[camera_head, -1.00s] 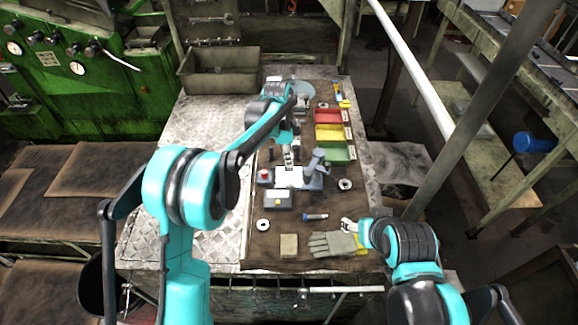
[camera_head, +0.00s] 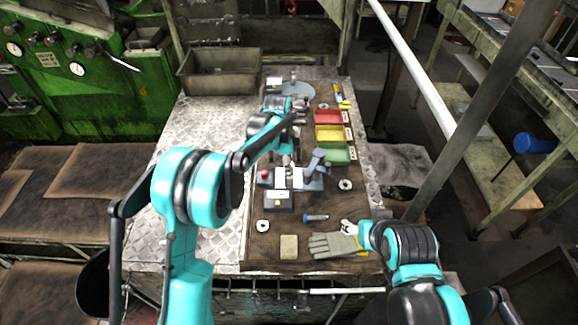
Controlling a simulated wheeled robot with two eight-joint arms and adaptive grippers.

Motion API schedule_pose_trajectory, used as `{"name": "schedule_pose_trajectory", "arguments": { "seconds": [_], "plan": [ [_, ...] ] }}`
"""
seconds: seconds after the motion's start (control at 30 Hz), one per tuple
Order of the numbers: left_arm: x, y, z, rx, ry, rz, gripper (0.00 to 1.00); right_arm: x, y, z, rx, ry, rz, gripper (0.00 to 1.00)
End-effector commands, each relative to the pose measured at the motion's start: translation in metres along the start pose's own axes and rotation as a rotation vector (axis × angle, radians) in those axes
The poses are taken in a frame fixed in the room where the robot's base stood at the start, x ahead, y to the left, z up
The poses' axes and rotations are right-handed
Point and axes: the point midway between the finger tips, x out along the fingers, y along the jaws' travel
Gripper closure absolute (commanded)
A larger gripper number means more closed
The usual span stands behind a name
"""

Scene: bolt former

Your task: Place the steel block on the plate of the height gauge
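The height gauge (camera_head: 316,168) is a blue-grey stand on the dark mat, with a raised slanted part and a low base. A pale, bright patch (camera_head: 298,180) lies at the left of its base; I cannot tell whether this is its plate or the steel block. My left gripper (camera_head: 286,161) points down just behind and left of the gauge, small and partly hidden by its wrist. Its fingers and anything between them are unclear. I cannot pick out the steel block with certainty. My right gripper (camera_head: 348,227) is low beside a grey glove; its opening is unclear.
Boxes with a red button (camera_head: 264,174) and a yellow button (camera_head: 278,200) stand left of the gauge. Red (camera_head: 327,117), yellow (camera_head: 330,134) and green (camera_head: 335,156) bins stand behind. A tan block (camera_head: 289,246) and the glove (camera_head: 334,244) lie in front.

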Motion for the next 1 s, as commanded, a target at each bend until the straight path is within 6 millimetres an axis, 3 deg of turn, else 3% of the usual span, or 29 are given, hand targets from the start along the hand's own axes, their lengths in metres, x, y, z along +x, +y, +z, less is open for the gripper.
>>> {"name": "schedule_pose_trajectory", "arguments": {
  "seconds": [0.13, 0.27, 0.7, 1.0],
  "plan": [
    [-0.004, 0.0, 0.0, 0.0, 0.0, 0.0, 0.63, -0.002, 0.0, -0.002, 0.0, 0.0, 0.0, 0.38],
    [-0.019, 0.0, -0.001, -0.001, 0.0, 0.0, 0.63, -0.004, 0.0, -0.003, 0.0, 0.0, 0.0, 0.38],
    [-0.108, 0.0, 0.0, 0.0, 0.0, 0.0, 0.63, -0.015, 0.0, -0.01, 0.0, 0.0, 0.0, 0.38],
    [-0.124, 0.0, 0.0, -0.001, 0.0, -0.001, 0.63, -0.016, 0.0, -0.011, 0.0, 0.0, 0.0, 0.38]
  ]
}}
